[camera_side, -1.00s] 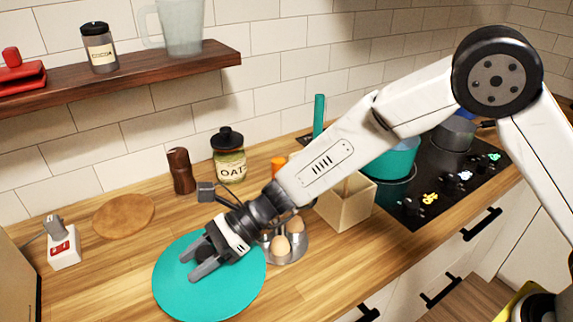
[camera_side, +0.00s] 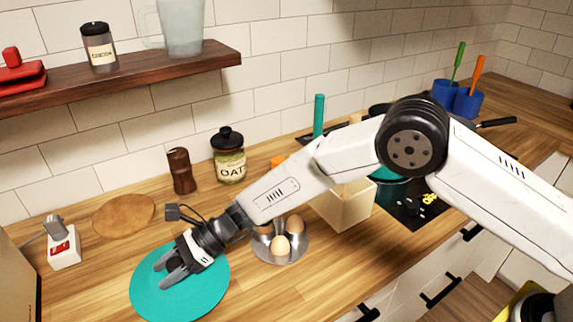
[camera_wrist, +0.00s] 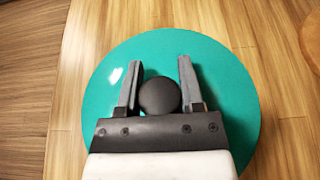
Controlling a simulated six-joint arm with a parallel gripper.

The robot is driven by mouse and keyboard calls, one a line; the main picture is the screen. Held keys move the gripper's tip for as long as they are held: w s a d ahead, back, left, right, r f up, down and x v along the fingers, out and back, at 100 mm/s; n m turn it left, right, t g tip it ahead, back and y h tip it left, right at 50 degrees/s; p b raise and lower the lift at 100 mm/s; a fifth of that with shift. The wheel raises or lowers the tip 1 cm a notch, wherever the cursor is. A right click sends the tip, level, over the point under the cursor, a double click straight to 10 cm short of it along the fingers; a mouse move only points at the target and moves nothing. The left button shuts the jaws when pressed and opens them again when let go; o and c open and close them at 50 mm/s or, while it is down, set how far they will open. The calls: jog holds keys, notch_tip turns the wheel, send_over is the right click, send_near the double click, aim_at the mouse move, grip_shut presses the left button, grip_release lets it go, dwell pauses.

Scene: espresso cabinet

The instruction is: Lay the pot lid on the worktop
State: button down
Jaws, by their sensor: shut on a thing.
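The pot lid (camera_side: 205,292) is a flat teal disc with a dark round knob, over the front left of the wooden worktop (camera_side: 75,290). In the wrist view the lid (camera_wrist: 237,110) fills the middle, with its knob (camera_wrist: 159,97) between the two fingers. My gripper (camera_side: 170,272) is shut on the knob from above; it also shows in the wrist view (camera_wrist: 160,80). The lid looks roughly level and close to the worktop; I cannot tell whether it touches. The teal pot (camera_side: 393,190) on the hob is mostly hidden behind my arm.
A metal egg holder (camera_side: 280,257) with eggs stands right of the lid, near a cream box (camera_side: 345,210). A round cork mat (camera_side: 123,215), a socket box (camera_side: 64,250), a brown mill (camera_side: 181,171) and an oats jar (camera_side: 229,160) stand behind. Bare wood surrounds the lid.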

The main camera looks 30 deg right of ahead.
jog(key=shift+w+a+f, duration=0.2)
jog(key=shift+w+f, duration=0.05)
jog(key=shift+f, duration=1.55)
jog(key=shift+f, duration=0.15)
jog(key=shift+c, duration=1.2)
grip_release()
